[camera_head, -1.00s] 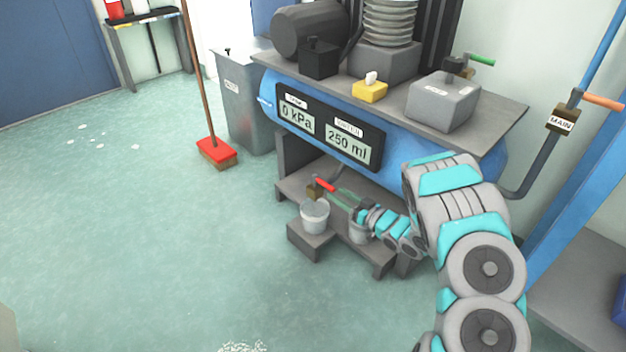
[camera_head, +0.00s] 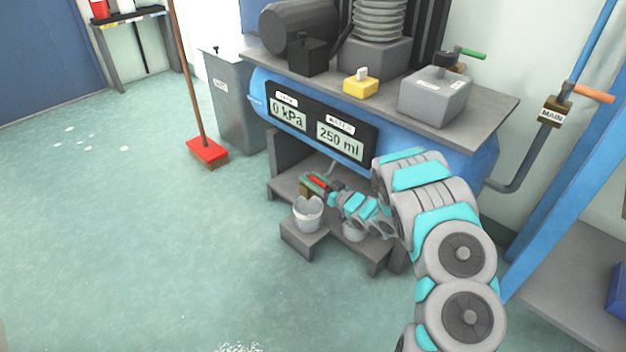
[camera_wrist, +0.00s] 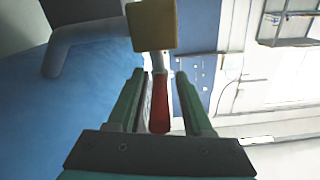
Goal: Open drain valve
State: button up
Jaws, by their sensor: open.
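The drain valve has a red lever handle (camera_head: 318,182) and a brass-coloured body (camera_head: 305,190), low under the front of the blue tank. In the wrist view the red handle (camera_wrist: 159,103) points between the two green fingers of my gripper (camera_wrist: 159,95), with the yellowish valve body (camera_wrist: 152,26) beyond the fingertips. My gripper (camera_head: 314,181) is open, with a finger on each side of the handle. I cannot tell if either finger touches it. A metal bucket (camera_head: 308,213) stands below the valve on a grey step.
The blue tank (camera_head: 385,155) with its display panel (camera_head: 322,128) is right above my gripper. A red broom (camera_head: 206,152) leans at the left. The floor (camera_head: 140,240) is clear at left.

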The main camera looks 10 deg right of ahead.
grip_shut()
dwell(1.4)
